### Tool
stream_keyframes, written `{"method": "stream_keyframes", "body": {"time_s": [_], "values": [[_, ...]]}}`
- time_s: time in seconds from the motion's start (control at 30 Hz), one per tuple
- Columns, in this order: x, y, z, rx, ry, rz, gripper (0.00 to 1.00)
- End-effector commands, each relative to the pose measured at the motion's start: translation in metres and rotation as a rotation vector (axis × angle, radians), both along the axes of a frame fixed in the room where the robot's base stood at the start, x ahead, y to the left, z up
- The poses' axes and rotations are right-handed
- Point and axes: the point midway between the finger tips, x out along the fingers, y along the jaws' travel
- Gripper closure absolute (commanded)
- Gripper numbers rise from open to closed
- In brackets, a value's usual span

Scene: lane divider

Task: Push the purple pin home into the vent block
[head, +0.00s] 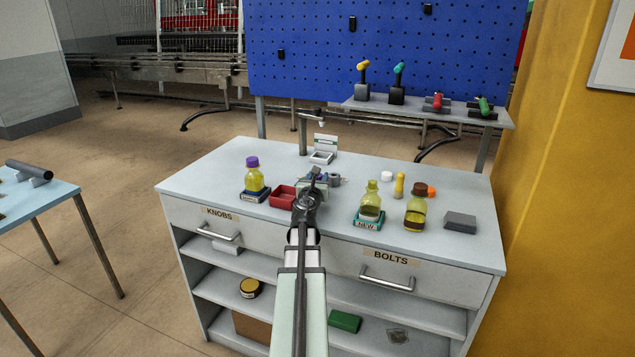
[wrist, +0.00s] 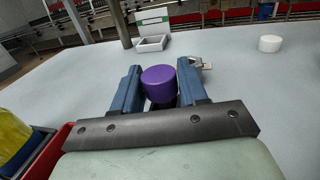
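The purple pin (wrist: 159,83) shows in the wrist view as a short round purple head between the two blue-grey fingers of my gripper (wrist: 159,75). The fingers lie close along both sides of the head, with no clear gap, so my gripper looks shut on it. The pin's lower end is hidden. In the head view my gripper (head: 316,178) is over the middle of the bench, and the pin cannot be made out. I cannot clearly identify the vent block; a pale block (head: 308,186) is partly hidden under my gripper.
A red tray (head: 283,197) and a purple-capped bottle (head: 254,175) stand left of my gripper. A small metal part (wrist: 200,64) sits just beyond the right finger. Bottles (head: 370,200) and (head: 415,208) stand right, with a white cap (head: 386,176) behind. The bench's far left is clear.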

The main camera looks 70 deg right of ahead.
Motion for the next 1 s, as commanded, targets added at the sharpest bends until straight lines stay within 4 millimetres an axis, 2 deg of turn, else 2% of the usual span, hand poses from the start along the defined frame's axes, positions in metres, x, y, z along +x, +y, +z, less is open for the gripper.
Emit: {"method": "stream_keyframes", "body": {"time_s": [0.03, 0.33, 0.67, 0.83, 1.0], "values": [[0.000, 0.000, 0.000, 0.000, 0.000, 0.000, 0.63], [0.000, 0.000, 0.000, 0.000, 0.000, 0.000, 0.91], [0.000, 0.000, 0.003, 0.000, -0.001, 0.000, 0.91], [0.000, 0.000, 0.014, -0.001, -0.002, -0.001, 0.91], [0.000, 0.000, 0.033, -0.002, -0.002, 0.000, 0.91]]}}
